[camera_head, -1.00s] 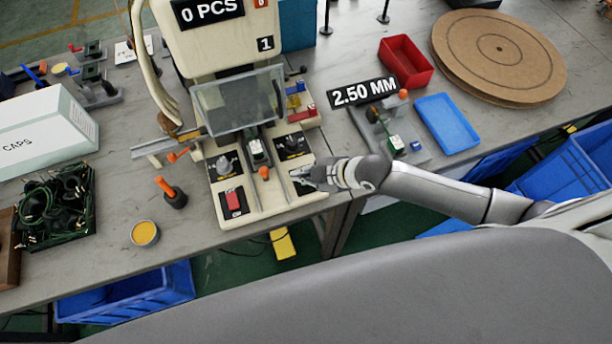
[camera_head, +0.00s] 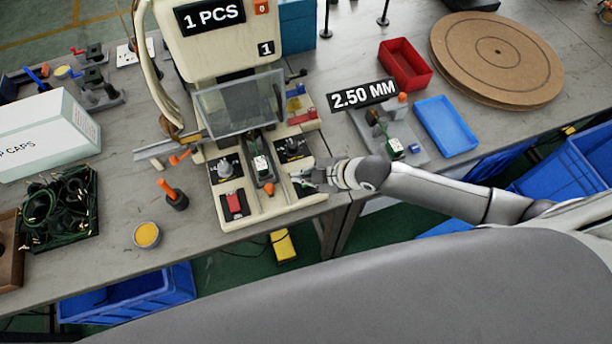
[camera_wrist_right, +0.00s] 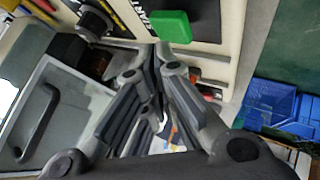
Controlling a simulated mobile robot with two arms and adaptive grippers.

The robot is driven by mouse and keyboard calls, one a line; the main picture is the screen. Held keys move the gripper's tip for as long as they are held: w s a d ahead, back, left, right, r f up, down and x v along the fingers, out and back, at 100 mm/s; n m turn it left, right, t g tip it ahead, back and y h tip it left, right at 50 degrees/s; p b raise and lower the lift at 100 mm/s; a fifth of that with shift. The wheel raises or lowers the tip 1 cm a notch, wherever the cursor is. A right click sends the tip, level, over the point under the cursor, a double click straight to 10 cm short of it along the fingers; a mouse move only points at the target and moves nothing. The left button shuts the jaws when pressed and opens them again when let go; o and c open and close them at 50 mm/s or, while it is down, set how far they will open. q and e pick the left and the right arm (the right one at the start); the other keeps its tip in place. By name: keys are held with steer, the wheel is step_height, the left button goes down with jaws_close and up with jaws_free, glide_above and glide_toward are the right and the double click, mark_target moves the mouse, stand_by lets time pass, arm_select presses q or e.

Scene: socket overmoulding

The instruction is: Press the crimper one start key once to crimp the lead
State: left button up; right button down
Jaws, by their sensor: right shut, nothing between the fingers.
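The crimper (camera_head: 205,50) is a cream machine with a clear guard (camera_head: 240,103). Its counter (camera_head: 209,16) reads 1 PCS. The green start key (camera_wrist_right: 170,26) shows whole in the right wrist view, on a black plate lettered START. In the head view it is mostly hidden at the front right of the base. My right gripper (camera_head: 312,177) is shut and empty over that corner. In the right wrist view its fingertips (camera_wrist_right: 158,52) are close to the key, with a small gap in the picture. I cannot make out a lead. My left gripper is not in view.
A small white-and-green part (camera_head: 261,163) sits mid-base. A black knob (camera_head: 292,144) and a red switch (camera_head: 234,203) are on the base. An orange-handled tool (camera_head: 173,194) and yellow pot (camera_head: 147,235) stand left. A 2.50 MM sign (camera_head: 362,94) stands right, beside a blue tray (camera_head: 446,125).

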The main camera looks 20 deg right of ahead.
steer(key=shift+r, duration=0.3)
step_height(320, 180, up, 5)
steer(key=p, duration=0.5)
steer(key=shift+f, duration=0.1)
stand_by(0.7)
